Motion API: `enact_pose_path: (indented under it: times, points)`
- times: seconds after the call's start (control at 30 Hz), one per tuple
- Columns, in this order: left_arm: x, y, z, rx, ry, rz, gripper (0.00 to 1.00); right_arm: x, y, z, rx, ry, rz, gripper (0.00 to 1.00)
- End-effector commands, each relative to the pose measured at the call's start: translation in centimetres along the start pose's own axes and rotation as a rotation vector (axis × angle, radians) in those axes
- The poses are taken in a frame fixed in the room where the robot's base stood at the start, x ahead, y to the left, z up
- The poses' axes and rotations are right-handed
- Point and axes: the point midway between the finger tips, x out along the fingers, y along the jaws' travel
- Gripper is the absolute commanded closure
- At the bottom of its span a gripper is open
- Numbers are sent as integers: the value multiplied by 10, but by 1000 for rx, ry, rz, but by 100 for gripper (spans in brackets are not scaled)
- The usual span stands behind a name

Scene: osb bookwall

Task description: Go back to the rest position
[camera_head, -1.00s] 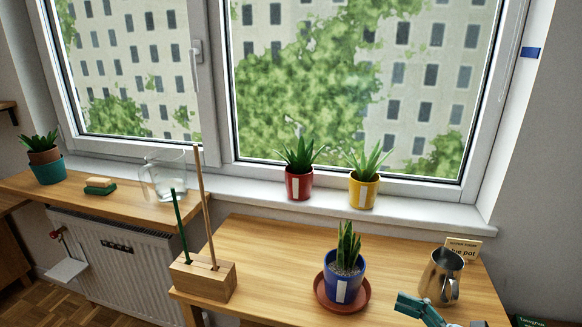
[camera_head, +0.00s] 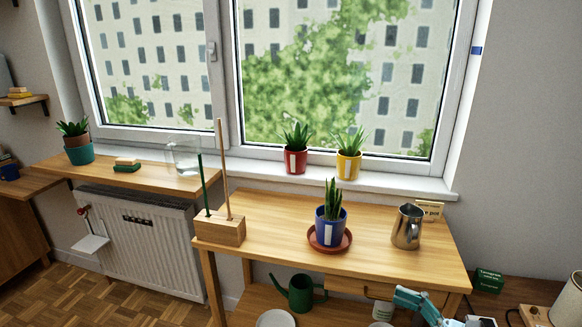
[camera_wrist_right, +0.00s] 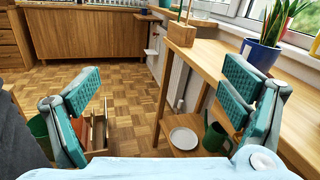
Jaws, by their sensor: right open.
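My right gripper (camera_wrist_right: 168,95) is open and empty in the right wrist view, its two teal fingers wide apart with the parquet floor between and beyond them. In the head view my right gripper (camera_head: 418,303) shows only partly at the bottom edge, in front of the wooden table (camera_head: 280,215). My left gripper is in neither view. A blue pot (camera_head: 330,228) with a spiky plant stands on a terracotta saucer on the table. A metal pitcher (camera_head: 407,227) stands to its right, apart from my gripper.
A wooden block with two sticks (camera_head: 219,229) stands at the table's left. A green watering can (camera_head: 299,293) and a pale plate (camera_head: 276,319) are on the lower shelf. Red (camera_head: 296,160) and yellow (camera_head: 348,165) pots stand on the sill. Open floor (camera_head: 100,297) lies left.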

Motion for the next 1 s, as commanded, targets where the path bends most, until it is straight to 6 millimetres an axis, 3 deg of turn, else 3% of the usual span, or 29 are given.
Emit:
enact_pose_path:
  times: [0.17, 0.37, 0.57, 0.67, 0.73, 0.8, 0.87, 0.9, 0.97, 1.0]
  points:
    - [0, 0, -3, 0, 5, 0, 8, -4, -17, -20, -227, 79, -62, 8]
    - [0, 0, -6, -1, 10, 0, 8, -20, -48, -64, -501, 248, -136, 8]
    - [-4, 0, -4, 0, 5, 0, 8, -58, -87, -140, -862, 562, -168, 8]
    - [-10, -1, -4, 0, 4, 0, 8, -92, -99, -193, -1069, 788, -109, 8]
    - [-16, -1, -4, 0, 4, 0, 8, -125, -97, -238, -1229, 978, 2, 8]
    - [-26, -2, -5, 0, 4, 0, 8, -166, -78, -289, -1402, 1178, 220, 8]
    - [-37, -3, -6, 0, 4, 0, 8, -204, -43, -333, -1540, 1307, 503, 8]
    - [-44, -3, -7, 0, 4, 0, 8, -226, -12, -358, -1619, 1345, 720, 8]
    - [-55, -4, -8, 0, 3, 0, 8, -252, 45, -387, -1707, 1323, 1044, 8]
    - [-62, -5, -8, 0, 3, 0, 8, -265, 86, -401, -1743, 1264, 1237, 8]
